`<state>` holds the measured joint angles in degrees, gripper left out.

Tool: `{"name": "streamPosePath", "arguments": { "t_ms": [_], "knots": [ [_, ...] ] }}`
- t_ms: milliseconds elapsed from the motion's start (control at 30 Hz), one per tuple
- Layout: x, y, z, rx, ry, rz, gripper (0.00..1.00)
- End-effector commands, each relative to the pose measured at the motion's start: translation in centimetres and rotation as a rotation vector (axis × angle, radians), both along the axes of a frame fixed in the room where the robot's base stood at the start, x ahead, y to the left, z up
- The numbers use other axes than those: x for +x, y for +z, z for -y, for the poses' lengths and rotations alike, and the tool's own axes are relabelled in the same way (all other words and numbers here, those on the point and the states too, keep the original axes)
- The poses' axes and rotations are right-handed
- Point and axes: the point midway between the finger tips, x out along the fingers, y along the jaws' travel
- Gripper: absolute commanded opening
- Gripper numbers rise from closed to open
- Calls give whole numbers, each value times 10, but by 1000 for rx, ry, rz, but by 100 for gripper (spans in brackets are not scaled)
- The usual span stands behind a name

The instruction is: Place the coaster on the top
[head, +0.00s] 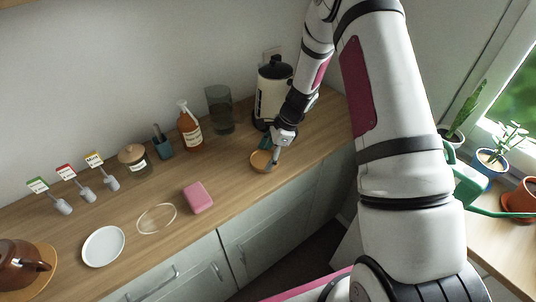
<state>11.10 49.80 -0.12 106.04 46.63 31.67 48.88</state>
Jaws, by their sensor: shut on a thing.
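The coaster (260,162) is a small round tan-brown disc at the right part of the wooden countertop (232,164). My gripper (268,155) points down and is shut on the coaster's edge nearest the right. The fingers cover part of the coaster. It is at or just over the countertop near its front edge; I cannot tell if it touches the wood.
A pink block (198,197), a clear ring-like dish (156,218) and a white plate (103,246) lie farther left. Bare wood separates the block and coaster.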

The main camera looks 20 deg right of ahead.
Motion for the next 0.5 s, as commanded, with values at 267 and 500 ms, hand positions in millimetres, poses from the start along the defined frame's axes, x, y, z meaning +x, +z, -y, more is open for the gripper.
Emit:
{"name": "streamPosePath", "arguments": {
  "t_ms": [267,500],
  "knots": [
    [0,-3,0,0,0,0,90],
    [0,-3,0,0,0,0,90]
  ]
}}
